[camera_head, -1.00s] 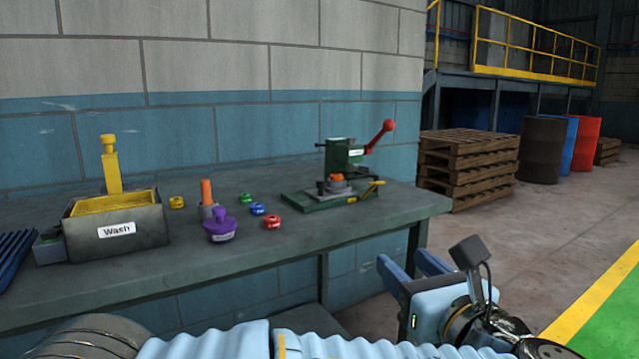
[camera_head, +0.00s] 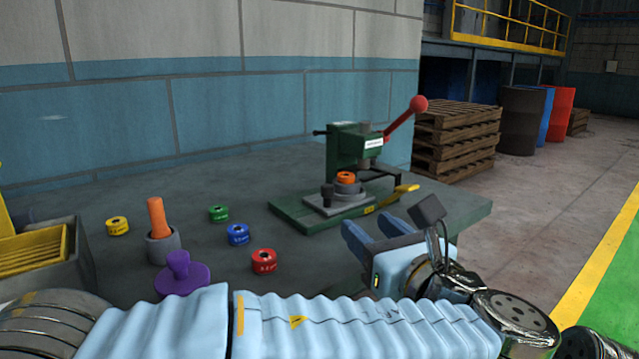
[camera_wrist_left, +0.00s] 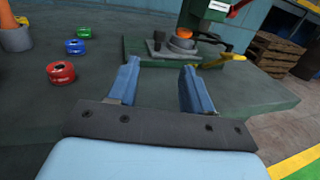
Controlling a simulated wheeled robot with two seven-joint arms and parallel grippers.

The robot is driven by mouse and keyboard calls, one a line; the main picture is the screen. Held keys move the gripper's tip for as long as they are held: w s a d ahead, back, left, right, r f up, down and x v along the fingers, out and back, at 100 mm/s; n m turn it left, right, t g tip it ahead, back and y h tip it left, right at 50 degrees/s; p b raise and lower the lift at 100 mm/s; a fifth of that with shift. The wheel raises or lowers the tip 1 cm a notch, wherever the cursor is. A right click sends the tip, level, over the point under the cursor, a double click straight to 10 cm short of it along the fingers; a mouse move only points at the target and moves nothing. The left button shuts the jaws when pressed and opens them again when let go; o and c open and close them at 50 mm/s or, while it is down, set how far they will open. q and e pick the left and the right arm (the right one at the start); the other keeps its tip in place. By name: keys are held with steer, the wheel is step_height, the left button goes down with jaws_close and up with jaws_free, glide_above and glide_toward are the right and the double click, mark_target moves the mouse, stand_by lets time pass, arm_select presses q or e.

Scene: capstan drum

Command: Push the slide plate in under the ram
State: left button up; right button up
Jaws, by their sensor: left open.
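The green press (camera_head: 345,160) stands on the bench with a red-knobbed lever raised to the right; it also shows in the left wrist view (camera_wrist_left: 203,22). The grey slide plate (camera_head: 322,204) lies on its green base and carries a dark knob and a grey holder with an orange ring (camera_head: 345,178). The ram (camera_head: 370,163) hangs above, to the right of and behind the orange ring. My left gripper (camera_head: 362,228) is open and empty in front of the press base, its blue fingers pointing toward it. In the left wrist view the plate (camera_wrist_left: 160,50) sits beyond the fingertips.
A yellow handle (camera_head: 405,190) sticks out at the press's right front. Red (camera_head: 264,261), blue (camera_head: 238,235) and green (camera_head: 218,214) rings lie to the left, near a purple-knobbed piece (camera_head: 180,273). The yellow-lined bin (camera_head: 35,262) is at far left. The bench ends right of the press.

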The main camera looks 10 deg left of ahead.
mark_target(330, 192)
arm_select(q)
steer(key=shift+w+a, duration=0.2)
steer(key=shift+w, duration=0.15)
steer(key=x, duration=1.3)
steer(key=shift+c, duration=0.3)
